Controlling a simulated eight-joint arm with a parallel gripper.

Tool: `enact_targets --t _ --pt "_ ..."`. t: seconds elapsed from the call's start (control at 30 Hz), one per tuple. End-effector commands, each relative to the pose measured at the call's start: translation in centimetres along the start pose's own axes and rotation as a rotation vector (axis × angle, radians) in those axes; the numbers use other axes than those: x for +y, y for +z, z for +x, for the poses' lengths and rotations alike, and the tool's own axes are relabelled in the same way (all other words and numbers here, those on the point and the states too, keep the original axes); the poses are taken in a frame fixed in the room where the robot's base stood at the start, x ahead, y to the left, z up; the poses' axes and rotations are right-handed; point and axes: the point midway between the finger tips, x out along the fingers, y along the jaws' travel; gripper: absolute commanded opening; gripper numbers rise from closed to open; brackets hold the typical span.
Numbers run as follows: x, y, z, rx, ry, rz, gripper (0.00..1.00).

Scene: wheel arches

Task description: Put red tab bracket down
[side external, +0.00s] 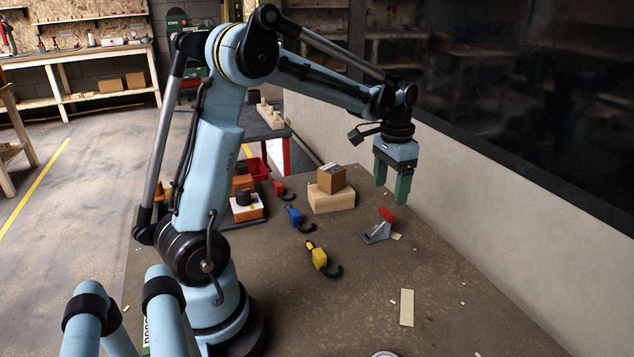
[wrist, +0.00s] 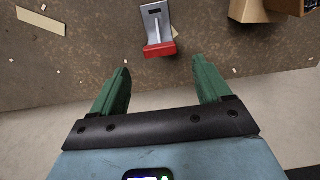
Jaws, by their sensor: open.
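The red tab bracket (side external: 379,230) is a small grey bracket with a red tab on its top, resting on the brown table near the wall side. In the wrist view the bracket (wrist: 157,28) is at the top centre, its red tab nearest my gripper. My gripper (side external: 391,194) has two green fingers pointing down and apart, with nothing between them. It is above the table, a little above and beside the bracket, not touching it. In the wrist view the open gripper (wrist: 165,80) shows the bracket beyond the fingertips, between their lines.
A cardboard box (side external: 331,179) sits on a wooden block (side external: 331,199) left of my gripper. Hooked tools in red (side external: 278,187), blue (side external: 294,217) and yellow (side external: 318,257) lie on the table. A pale wooden strip (side external: 407,307) lies in front. A wall borders the table's right.

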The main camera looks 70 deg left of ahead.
Motion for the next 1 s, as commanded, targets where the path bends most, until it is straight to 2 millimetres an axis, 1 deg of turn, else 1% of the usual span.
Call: enact_targets --t 0.03,0.1,0.27,0.37,0.47,0.6,0.7,0.87,1.0 --pt "0.0 0.0 -0.7 0.000 0.000 0.000 0.77" --pt "0.0 0.0 -1.5 0.000 0.000 0.000 0.77" --pt "0.0 0.0 -2.5 0.001 0.000 0.000 0.77" --pt "0.6 0.3 -3.1 0.015 -0.005 0.001 0.77" --pt "1.9 1.0 -3.8 0.055 -0.018 0.004 0.77" --pt "4.7 2.7 -5.0 0.150 -0.039 0.005 0.77" --pt "6.8 4.2 -5.5 0.227 -0.050 0.006 0.77" --pt "9.7 6.7 -5.6 0.350 -0.052 0.005 0.77" --pt "11.8 8.9 -5.0 0.458 -0.041 0.005 0.77"
